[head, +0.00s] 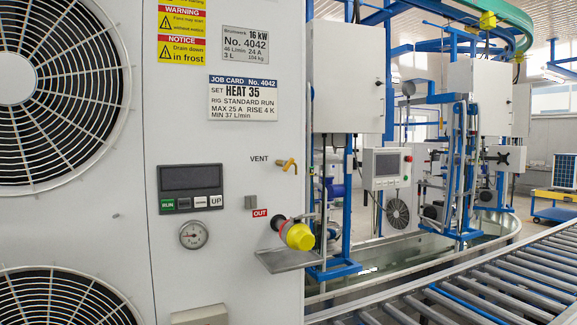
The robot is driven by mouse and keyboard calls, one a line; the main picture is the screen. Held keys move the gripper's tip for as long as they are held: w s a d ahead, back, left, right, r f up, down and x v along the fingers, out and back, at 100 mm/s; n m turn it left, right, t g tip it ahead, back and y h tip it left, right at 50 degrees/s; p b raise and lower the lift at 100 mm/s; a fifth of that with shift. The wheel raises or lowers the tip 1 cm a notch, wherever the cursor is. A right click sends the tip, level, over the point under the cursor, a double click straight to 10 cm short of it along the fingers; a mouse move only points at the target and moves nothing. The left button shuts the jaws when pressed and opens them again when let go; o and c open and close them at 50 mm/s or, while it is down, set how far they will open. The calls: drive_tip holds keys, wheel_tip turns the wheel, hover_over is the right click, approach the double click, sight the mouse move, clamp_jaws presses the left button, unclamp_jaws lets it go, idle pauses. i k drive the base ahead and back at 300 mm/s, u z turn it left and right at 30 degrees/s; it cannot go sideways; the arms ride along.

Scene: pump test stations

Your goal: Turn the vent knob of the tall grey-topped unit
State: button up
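A tall pale-grey unit (225,145) fills the left of the head view; its top is out of frame, so I cannot see its colour. A small brass vent knob (288,165) sticks out near the unit's right edge, beside the printed word VENT. Nothing touches it. My gripper is not in view.
Below the knob are a yellow-capped outlet (299,236) marked OUT and a metal tray (284,260), both jutting right. Two fans (60,85) are further left. A roller conveyor (480,280) runs at lower right.

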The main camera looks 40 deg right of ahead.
sight(286, 164)
drive_tip(key=z, duration=0.1)
drive_tip(key=k, duration=1.05)
drive_tip(key=u, duration=1)
drive_tip(key=i, duration=0.8)
drive_tip(key=z, duration=0.6)
drive_tip(key=i, duration=0.75)
drive_tip(key=z, duration=0.9)
